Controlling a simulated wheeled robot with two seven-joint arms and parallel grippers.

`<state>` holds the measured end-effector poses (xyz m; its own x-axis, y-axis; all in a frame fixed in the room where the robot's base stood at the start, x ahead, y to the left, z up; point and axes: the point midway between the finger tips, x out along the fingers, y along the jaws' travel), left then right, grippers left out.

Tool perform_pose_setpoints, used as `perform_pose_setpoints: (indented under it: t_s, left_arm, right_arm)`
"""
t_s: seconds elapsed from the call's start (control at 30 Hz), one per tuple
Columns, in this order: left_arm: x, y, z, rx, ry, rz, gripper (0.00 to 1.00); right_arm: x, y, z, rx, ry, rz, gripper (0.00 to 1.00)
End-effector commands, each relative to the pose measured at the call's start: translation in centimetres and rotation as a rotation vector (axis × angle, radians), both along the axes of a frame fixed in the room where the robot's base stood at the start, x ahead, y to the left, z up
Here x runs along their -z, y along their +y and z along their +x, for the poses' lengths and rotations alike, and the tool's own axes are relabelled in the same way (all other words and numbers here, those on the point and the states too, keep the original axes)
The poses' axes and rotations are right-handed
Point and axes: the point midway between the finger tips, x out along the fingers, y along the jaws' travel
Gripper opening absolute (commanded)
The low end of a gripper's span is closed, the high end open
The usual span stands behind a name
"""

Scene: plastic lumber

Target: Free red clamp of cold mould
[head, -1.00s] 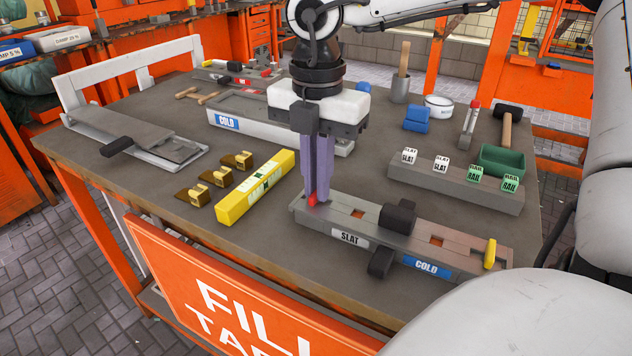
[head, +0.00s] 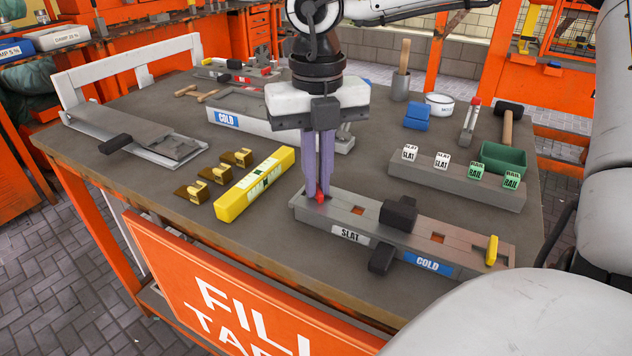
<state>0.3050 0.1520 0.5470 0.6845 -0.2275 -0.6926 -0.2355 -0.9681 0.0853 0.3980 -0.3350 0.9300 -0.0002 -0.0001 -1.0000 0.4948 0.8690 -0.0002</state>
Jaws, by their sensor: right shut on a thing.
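The cold mould (head: 470,257) is the grey block at the front right of the table, with a SLAT label (head: 349,235) and a blue COLD label (head: 427,264) on its front. The red clamp (head: 320,198) is at its left end, mostly hidden by my fingers. My right gripper (head: 319,192) points straight down there, its purple fingers shut on the red clamp. A yellow clamp (head: 491,250) stands at the mould's right end. A black clamp-like part (head: 398,212) sits across its middle. My left gripper is not in view.
A yellow level-like bar (head: 254,184) and several brown-gold pieces (head: 218,175) lie to the left. A second COLD mould (head: 262,132) is behind. A grey rack (head: 455,186) with labelled blocks and a green tray (head: 503,159) stand to the right.

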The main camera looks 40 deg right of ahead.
Motion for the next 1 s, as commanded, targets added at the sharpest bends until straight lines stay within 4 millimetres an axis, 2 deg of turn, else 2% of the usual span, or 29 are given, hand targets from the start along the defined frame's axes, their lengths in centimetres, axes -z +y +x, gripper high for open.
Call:
perform_pose_setpoints:
  t_s: [0.1, 0.4, 0.73, 1.0]
  left_arm:
    - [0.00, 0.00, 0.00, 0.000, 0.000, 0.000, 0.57]
    - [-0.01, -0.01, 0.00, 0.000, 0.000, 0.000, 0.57]
    - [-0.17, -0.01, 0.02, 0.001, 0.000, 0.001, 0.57]
    - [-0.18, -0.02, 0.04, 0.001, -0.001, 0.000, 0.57]
  right_arm:
    - [0.00, -0.01, 0.00, -0.065, 0.000, 0.000, 0.00]
    - [-0.01, 0.00, 0.01, -0.099, 0.000, 0.000, 0.00]
    - [-0.04, 0.01, 0.02, -0.469, 0.000, 0.001, 0.00]
    - [-0.03, 0.00, 0.01, -0.489, -0.001, 0.000, 0.00]
